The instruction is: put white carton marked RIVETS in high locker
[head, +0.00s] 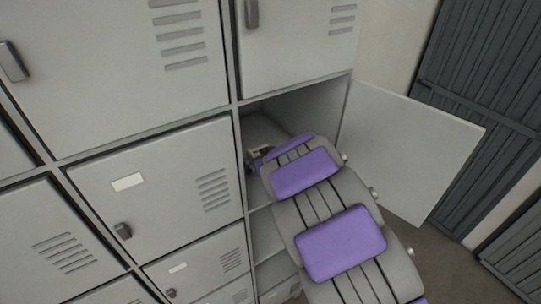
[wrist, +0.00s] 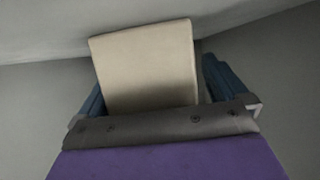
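The carton (wrist: 146,62) shows in the wrist view as a plain off-white box, slightly tilted, with no lettering visible on the face I see. My gripper (wrist: 155,88) has its blue fingers on both sides of the carton and appears shut on it. In the head view my gripper (head: 257,160) is inside the opening of an open locker (head: 317,112), mostly hidden by my purple-padded arm. Only a small pale piece of the carton shows there. I cannot tell whether the carton touches the locker floor.
The open locker door (head: 409,149) swings out to the right, close beside my arm. Closed grey lockers (head: 160,190) stand to the left and above. A dark corrugated door (head: 485,75) is at the far right.

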